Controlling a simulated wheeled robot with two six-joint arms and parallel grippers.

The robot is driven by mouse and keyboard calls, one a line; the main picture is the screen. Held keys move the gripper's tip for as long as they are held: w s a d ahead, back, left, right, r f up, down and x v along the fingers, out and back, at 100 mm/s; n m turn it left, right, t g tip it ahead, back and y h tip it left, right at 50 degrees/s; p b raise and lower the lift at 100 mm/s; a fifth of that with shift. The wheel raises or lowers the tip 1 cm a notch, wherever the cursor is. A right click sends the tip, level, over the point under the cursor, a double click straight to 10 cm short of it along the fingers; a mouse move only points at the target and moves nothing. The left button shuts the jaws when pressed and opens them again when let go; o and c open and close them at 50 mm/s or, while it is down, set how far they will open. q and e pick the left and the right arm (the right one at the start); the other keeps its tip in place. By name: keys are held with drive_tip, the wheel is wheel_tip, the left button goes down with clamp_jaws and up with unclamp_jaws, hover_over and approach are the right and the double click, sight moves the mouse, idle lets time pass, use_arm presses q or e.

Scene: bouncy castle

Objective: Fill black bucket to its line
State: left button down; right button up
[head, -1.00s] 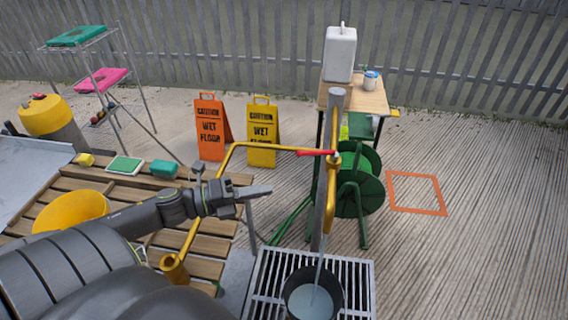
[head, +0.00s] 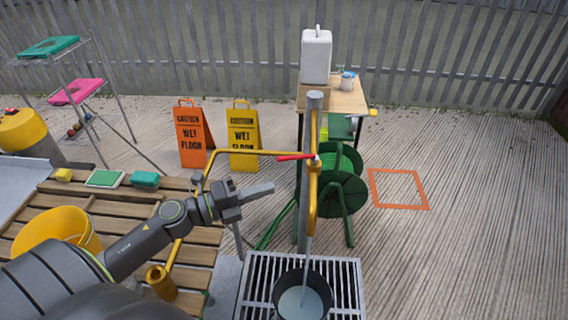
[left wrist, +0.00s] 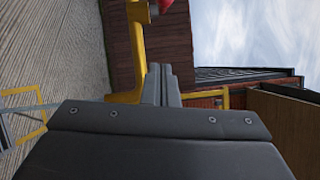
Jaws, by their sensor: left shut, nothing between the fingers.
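The black bucket (head: 302,297) stands on a metal drain grate at the bottom of the head view. A stream of water (head: 308,255) falls into it from the yellow spout (head: 313,195), and pale water shows inside. I cannot make out the fill line. The red tap lever (head: 296,157) sits on the yellow pipe by the grey post. My left gripper (head: 262,189) is shut and empty, left of the post and below the lever, apart from both. In the left wrist view its fingers (left wrist: 161,85) lie together near the yellow pipe (left wrist: 137,45). My right gripper is not in view.
A slatted wooden bench (head: 100,195) holds a yellow bucket (head: 58,230), a sponge and brushes at left. Orange (head: 192,137) and yellow (head: 243,135) wet floor signs stand behind. A green hose reel (head: 340,185) is behind the post. Floor around the orange square (head: 425,190) is clear.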

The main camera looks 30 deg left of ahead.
sight(297, 157)
use_arm(q)
drive_tip(key=w+d+r+p, duration=0.1)
drive_tip(key=w+p, duration=0.2)
drive_tip(key=w, duration=0.4)
drive_tip(key=shift+w+p, duration=0.35)
drive_tip(key=shift+w, duration=0.05)
drive_tip(key=shift+d, duration=0.1)
